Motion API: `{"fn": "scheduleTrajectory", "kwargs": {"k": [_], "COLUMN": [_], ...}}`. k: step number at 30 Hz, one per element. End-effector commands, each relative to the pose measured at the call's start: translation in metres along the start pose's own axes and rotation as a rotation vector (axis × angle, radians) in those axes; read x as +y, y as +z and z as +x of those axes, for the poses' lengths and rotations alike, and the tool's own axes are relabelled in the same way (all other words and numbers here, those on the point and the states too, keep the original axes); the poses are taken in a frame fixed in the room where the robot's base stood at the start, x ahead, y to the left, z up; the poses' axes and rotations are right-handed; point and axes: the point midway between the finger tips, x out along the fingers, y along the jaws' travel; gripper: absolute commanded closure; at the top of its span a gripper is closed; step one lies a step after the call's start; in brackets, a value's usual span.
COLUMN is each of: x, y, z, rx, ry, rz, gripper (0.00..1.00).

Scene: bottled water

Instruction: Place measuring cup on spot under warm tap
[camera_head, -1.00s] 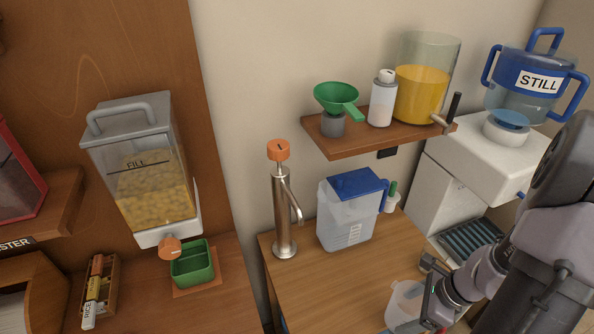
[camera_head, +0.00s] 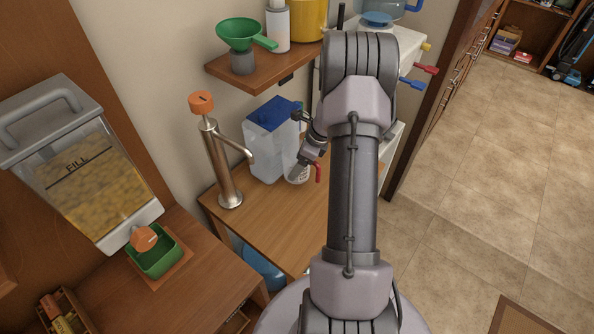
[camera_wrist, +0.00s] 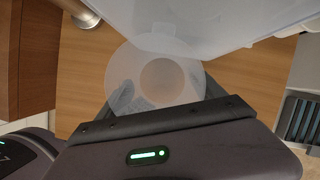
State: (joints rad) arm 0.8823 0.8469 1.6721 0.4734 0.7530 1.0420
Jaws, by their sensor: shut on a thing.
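The measuring cup is a translucent round cup (camera_wrist: 150,55), seen from above in the wrist view between my fingers. My gripper (camera_wrist: 160,90) is shut on it. In the head view the cup (camera_head: 293,172) shows low beside the lidded jug, partly hidden by my wrist. The white water dispenser (camera_head: 405,50) stands behind my arm. I cannot tell by label which tap is warm. The spot under the taps is hidden or not distinguishable.
The blue-lidded jug (camera_head: 268,150) stands close to the cup and also fills the top of the wrist view (camera_wrist: 205,25). A metal faucet (camera_head: 222,165) stands left on the wooden counter (camera_head: 270,215). A shelf (camera_head: 240,82) overhangs the back. Open tiled floor (camera_head: 490,180) lies right.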

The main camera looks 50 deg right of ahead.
Motion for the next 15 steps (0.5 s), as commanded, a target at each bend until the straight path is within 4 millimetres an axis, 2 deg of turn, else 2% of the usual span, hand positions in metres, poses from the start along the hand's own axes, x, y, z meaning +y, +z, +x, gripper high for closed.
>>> {"fn": "scheduleTrajectory", "kwargs": {"k": [2, 8, 15], "x": [-0.003, -0.003, -0.003], "y": [0.002, -0.011, -0.011], "z": [0.004, 0.036, 0.034], "rx": [0.0, 0.0, 0.0], "ry": [0.001, 0.002, 0.0], "rz": [0.0, 0.0, -0.001], "gripper": [0.65, 0.65, 0.65]}}
